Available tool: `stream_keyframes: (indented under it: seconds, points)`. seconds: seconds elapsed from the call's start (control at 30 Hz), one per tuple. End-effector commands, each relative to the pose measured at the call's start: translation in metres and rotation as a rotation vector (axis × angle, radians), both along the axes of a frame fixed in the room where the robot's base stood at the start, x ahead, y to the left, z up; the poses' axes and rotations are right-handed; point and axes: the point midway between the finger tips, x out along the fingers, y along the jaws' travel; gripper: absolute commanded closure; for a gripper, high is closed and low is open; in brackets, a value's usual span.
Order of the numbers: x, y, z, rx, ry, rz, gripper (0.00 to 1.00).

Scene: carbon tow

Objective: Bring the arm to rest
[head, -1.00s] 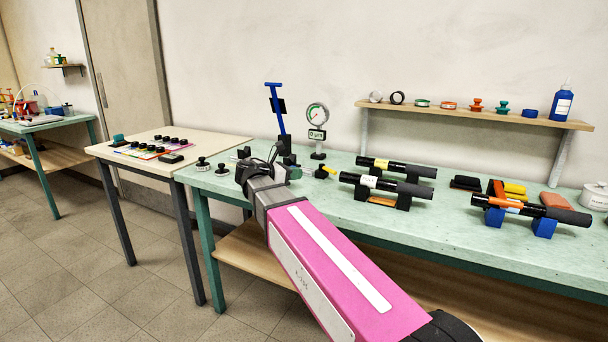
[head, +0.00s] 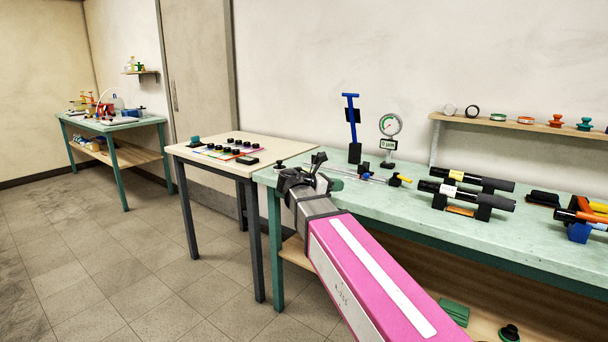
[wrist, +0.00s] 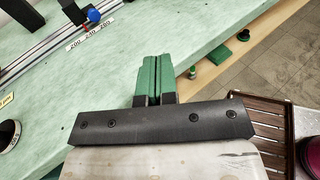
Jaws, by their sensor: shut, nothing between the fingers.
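My gripper (head: 316,163) is at the end of my pink arm, over the left end of the green workbench (head: 375,205). In the wrist view its two green fingers (wrist: 154,78) are pressed together with nothing between them. They are above the bench's edge, with floor showing to the right. In the head view the fingertips are small and partly hidden by the gripper body. The arm reaches forward from the lower right of the picture.
A rail with a number scale (wrist: 90,33) and a blue knob lies on the bench. A blue-handled stand (head: 352,120) and a dial gauge (head: 390,126) stand behind. Black tubes (head: 465,194) rest on holders to the right.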

Motion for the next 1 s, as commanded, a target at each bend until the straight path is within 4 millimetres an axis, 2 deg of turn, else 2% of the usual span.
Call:
stream_keyframes:
  seconds: [0.37,0.67,0.77,0.87,1.0]
  points:
    - [-0.006,-0.023,-0.051,0.178,-0.076,-0.043,1.0]
    - [-0.022,-0.049,-0.12,0.433,-0.197,-0.157,1.0]
    - [-0.034,-0.061,-0.154,0.562,-0.262,-0.241,1.0]
    - [-0.054,-0.074,-0.2,0.739,-0.36,-0.391,1.0]
    - [-0.088,-0.084,-0.263,0.988,-0.529,-0.693,1.0]
